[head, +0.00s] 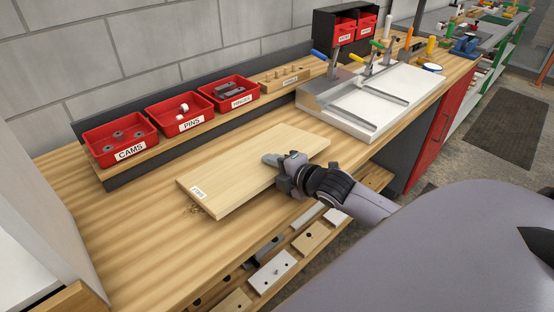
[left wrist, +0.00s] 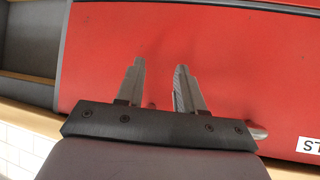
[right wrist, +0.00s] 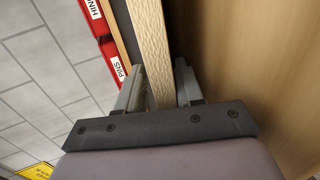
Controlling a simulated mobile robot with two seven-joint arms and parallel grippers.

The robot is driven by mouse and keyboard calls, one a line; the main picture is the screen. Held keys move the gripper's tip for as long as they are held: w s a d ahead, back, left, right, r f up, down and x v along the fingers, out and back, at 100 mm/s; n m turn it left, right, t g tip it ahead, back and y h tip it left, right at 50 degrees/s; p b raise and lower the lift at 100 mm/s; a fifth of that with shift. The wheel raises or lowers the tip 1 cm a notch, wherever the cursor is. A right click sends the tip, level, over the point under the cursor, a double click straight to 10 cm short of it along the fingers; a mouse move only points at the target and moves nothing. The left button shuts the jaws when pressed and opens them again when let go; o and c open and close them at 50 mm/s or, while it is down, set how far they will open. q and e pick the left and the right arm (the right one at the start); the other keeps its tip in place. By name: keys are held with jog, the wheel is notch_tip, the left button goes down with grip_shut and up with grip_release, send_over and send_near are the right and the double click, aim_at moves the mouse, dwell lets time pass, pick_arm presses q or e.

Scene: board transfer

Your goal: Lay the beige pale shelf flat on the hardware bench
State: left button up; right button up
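The beige pale shelf (head: 255,165) is a flat rectangular board with a white label near its left end. It is over the front part of the wooden hardware bench (head: 130,240) and looks about level; I cannot tell whether its whole underside touches the top. My right gripper (head: 272,160) is at its front edge, right of its middle. In the right wrist view the fingers (right wrist: 158,92) are on both sides of the board's edge (right wrist: 150,45), closed on it. My left gripper (left wrist: 159,85) is empty, fingers apart, facing a red panel; it is outside the head view.
Red bins of cams (head: 120,155), pins (head: 190,124) and hinges (head: 240,102) stand along the back, beside a wooden peg block (head: 290,80). A white-topped jig with clamps (head: 375,100) stands right of the shelf. The bench top at left is clear. Small brown bits (head: 194,210) show by the shelf's left corner.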

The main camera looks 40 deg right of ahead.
jog(key=shift+s+f+g, duration=0.3)
jog(key=shift+g, duration=0.6)
jog(key=g, duration=0.4)
jog(key=shift+s+d+r+h, duration=0.1)
jog(key=shift+s+r+h, duration=0.15)
jog(key=shift+r+h, duration=0.05)
pick_arm(q)
jog(key=shift+s+r, duration=0.1)
jog(key=shift+r, duration=0.1)
pick_arm(e)
jog(key=shift+s+g, duration=0.25)
jog(key=shift+g, duration=1.05)
jog(key=shift+s, duration=0.1)
jog(key=shift+s+r, duration=0.4)
jog(key=shift+s, duration=0.25)
jog(key=shift+s+r, duration=0.4)
jog(key=shift+s, duration=0.25)
jog(key=shift+w, duration=0.1)
jog(key=o, duration=0.6)
jog(key=shift+r, duration=0.1)
jog(key=shift+c, duration=0.2)
